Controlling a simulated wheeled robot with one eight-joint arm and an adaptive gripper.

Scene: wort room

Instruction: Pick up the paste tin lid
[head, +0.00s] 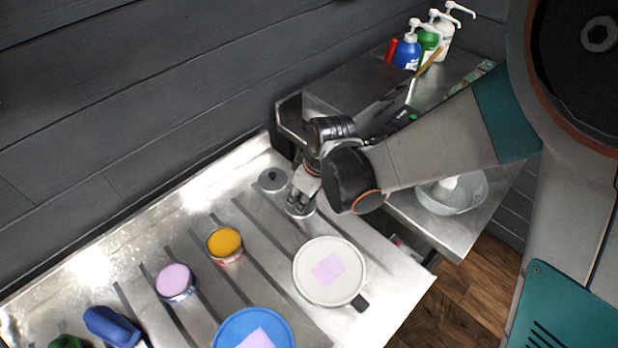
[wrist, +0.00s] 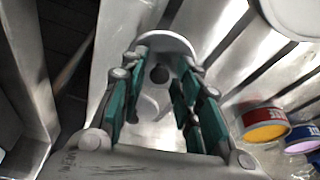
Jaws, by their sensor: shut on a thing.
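My gripper (head: 298,203) points down at the far right end of the ribbed metal worktop. It is shut on a round grey metal lid (head: 301,213), whose rim shows below the fingers. In the wrist view the lid (wrist: 167,42) and its dark round knob (wrist: 159,75) show between the fingers of my gripper (wrist: 160,60). The fingers hide part of the lid. I cannot tell whether it touches the worktop. A second grey lid with a dark knob (head: 272,180) lies just left of my gripper.
An orange-filled tin (head: 225,243), a pink-filled tin (head: 175,283), a white round lidded vessel (head: 318,287), a blue round one (head: 232,330) and a blue object (head: 112,326) stand on the worktop (head: 262,222). Pump bottles (head: 428,45) stand at the back right. A bowl (head: 455,198) is on the right counter.

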